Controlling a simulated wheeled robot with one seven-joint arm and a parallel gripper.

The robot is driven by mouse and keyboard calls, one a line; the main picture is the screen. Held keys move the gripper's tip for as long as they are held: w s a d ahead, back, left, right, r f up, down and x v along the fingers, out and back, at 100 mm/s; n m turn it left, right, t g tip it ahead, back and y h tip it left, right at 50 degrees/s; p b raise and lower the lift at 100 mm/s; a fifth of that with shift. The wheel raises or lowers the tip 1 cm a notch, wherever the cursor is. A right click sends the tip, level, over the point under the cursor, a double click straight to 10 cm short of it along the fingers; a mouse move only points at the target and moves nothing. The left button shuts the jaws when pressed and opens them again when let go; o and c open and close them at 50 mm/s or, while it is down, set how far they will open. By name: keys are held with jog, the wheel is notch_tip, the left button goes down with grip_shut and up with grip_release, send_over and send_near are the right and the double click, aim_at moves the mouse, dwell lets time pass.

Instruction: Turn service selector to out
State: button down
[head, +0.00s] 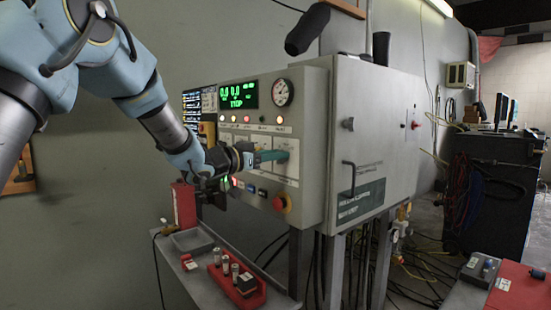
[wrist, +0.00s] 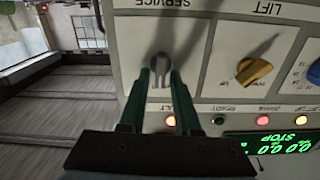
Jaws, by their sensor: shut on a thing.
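The service selector (wrist: 160,66) is a grey knob on a pale plate in the wrist view, with the upside-down word SERVICE beside it at the picture's top edge. Its handle looks roughly upright in that picture; the position marks around it are not readable. My gripper (wrist: 161,78) has its two green fingers closed on the knob, one at each side. In the head view, my gripper (head: 279,156) reaches the front of the grey control cabinet (head: 308,190) at its right-hand plate, and its fingers hide the knob.
A yellow LIFT knob (wrist: 254,71) sits beside the service plate. A red emergency button (head: 281,203) is below my gripper on the cabinet. The green display (head: 243,95) reads STOP. A red tray (head: 238,288) stands on the low bench, and a red canister (head: 183,204) is left of the panel.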

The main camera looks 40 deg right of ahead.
jog(key=m+b, duration=0.4)
jog(key=b, duration=0.1)
jog(key=m+b, duration=0.3)
jog(key=shift+s+f, duration=0.25)
jog(key=shift+s, duration=0.1)
dwell(0.3)
jog(key=c, duration=0.9)
grip_release()
jog(key=shift+a, duration=0.1)
jog(key=a, duration=0.3)
jog(key=a+b, duration=0.1)
jog(key=a, duration=0.3)
jog(key=a+b, duration=0.1)
jog(key=a, duration=0.2)
jog(key=shift+w+a, duration=0.3)
jog(key=shift+a, duration=0.05)
